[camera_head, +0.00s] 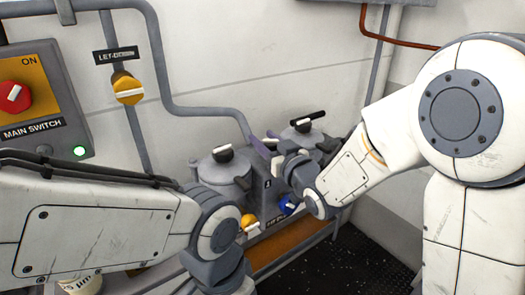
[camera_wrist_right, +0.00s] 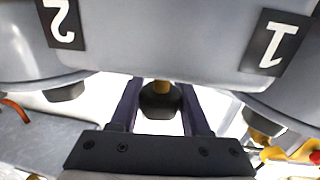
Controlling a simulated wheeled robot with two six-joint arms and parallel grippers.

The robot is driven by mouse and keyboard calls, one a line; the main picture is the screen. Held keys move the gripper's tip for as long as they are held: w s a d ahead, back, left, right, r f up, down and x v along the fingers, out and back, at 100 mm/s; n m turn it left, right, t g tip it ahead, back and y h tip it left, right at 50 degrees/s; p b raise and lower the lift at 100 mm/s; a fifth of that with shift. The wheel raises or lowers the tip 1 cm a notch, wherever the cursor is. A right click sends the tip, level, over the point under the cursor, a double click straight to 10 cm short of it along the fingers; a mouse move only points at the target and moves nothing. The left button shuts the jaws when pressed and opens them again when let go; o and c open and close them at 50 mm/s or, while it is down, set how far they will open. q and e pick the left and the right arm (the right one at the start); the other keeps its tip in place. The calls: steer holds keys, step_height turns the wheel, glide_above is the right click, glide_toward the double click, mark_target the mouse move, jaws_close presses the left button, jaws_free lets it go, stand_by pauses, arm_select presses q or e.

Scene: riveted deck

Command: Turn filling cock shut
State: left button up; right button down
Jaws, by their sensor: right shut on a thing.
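In the right wrist view a dark faceted knob (camera_wrist_right: 160,103) on a brass stem sits under a grey housing (camera_wrist_right: 180,35). My right gripper (camera_wrist_right: 160,92) has one finger on each side of this knob and is shut on it. No label naming the knob as the filling cock can be read. In the head view my right gripper (camera_head: 268,152) is between two grey lidded pots, the left pot (camera_head: 224,170) and the right pot (camera_head: 304,136), partly hidden by its own wrist. My left arm comes in at lower left, with its gripper out of view.
A yellow knob (camera_head: 248,221) and a blue knob (camera_head: 287,205) sit low by the pots. A main switch box (camera_head: 60,90) and a yellow valve (camera_head: 127,88) are on the left wall. Grey pipes run along the wall. Dark floor (camera_head: 340,265) is clear at lower right.

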mark_target(272, 149)
steer(key=m+h, duration=0.1)
steer(key=m+t+h+b, duration=0.1)
steer(key=h, duration=0.1)
steer(key=shift+d+f+h, duration=0.1)
steer(key=shift+d+h, duration=0.05)
steer(key=shift+h, duration=0.15)
steer(key=shift+w+d+m+t+h+b, duration=0.1)
steer(key=shift+d+m+t+h+b, duration=0.15)
steer(key=shift+m+h, duration=0.7)
steer(key=shift+w+d+m+t+h+b, duration=0.1)
steer(key=shift+d+m+t+h, duration=0.2)
steer(key=shift+m+h, duration=0.6)
steer(key=shift+r+h, duration=0.25)
steer(key=shift+h, duration=0.3)
steer(key=shift+c, duration=1.9)
jaws_free()
steer(key=shift+f, duration=0.1)
steer(key=s+b, duration=0.1)
steer(key=s, duration=0.9)
steer(key=shift+s+d, duration=0.2)
